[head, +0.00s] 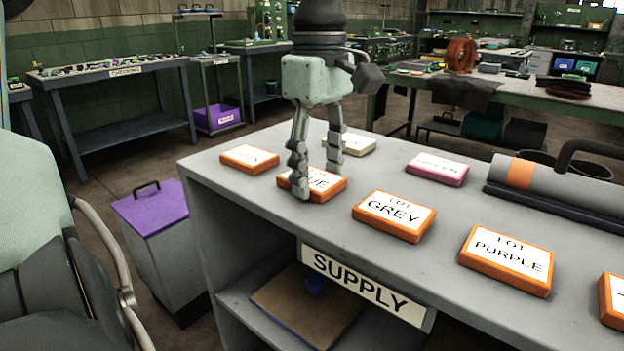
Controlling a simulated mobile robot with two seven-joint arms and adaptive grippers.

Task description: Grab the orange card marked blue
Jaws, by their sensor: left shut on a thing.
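The orange card with the white label (325,187) lies on the grey supply counter (240,190). Its label reads "...UE"; the rest is hidden behind a finger. My left gripper (316,185) reaches down from above and is shut on this card, one finger on its near side and the other on its far side. The card looks flat and at counter level; I cannot tell if it is lifted. My right gripper is not in view.
Other orange cards lie close by: one behind left (249,159), LOT GREY (394,216), LOT PURPLE (507,260) and one cut off at right (614,298). A pink card (437,169) and a cream card (357,144) lie behind.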

